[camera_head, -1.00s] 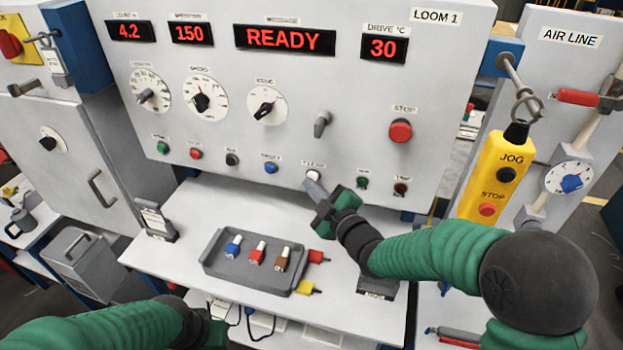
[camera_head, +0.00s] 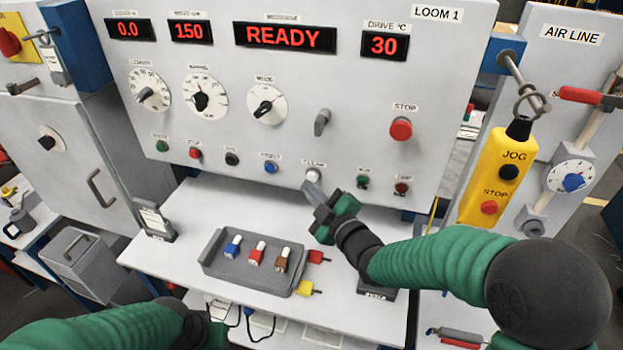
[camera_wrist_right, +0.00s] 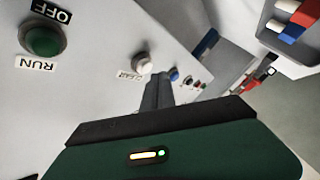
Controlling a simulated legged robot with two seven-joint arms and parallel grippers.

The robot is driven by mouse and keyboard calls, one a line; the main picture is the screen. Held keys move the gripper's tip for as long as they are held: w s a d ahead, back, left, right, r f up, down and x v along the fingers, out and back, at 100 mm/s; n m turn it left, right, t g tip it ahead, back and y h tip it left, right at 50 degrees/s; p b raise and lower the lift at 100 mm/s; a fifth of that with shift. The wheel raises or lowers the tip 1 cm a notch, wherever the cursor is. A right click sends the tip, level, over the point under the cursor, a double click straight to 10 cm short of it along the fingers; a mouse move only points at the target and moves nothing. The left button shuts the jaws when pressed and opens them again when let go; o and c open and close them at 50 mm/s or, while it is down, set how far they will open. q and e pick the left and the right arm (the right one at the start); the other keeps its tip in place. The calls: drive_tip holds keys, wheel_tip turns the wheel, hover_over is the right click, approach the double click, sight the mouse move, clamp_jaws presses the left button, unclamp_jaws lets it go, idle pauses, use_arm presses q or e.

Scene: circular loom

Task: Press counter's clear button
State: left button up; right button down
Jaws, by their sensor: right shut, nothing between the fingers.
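The white clear button (camera_head: 313,175) sits in the lower button row of the loom panel, under a small label. It also shows in the right wrist view (camera_wrist_right: 141,63). The counter display (camera_head: 130,28) at the panel's upper left reads 0.0. My right gripper (camera_head: 308,187) is shut and empty, its fingertips just below and in front of the clear button; I cannot tell whether they touch it. In the right wrist view the closed fingers (camera_wrist_right: 155,85) point up beside the button. My left arm enters at the lower left; its gripper jaws are not clearly seen.
A blue button (camera_head: 271,167) is left of the clear button and a green one (camera_head: 362,182) is right of it. A grey tray (camera_head: 215,262) with several coloured pieces lies on the shelf below. A yellow jog pendant (camera_head: 497,180) hangs at right.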

drive_tip(key=s, duration=0.1)
drive_tip(key=s+a+b, duration=0.1)
drive_tip(key=s, duration=0.2)
drive_tip(key=shift+s+a, duration=0.3)
drive_tip(key=shift+s, duration=0.05)
idle(0.8)
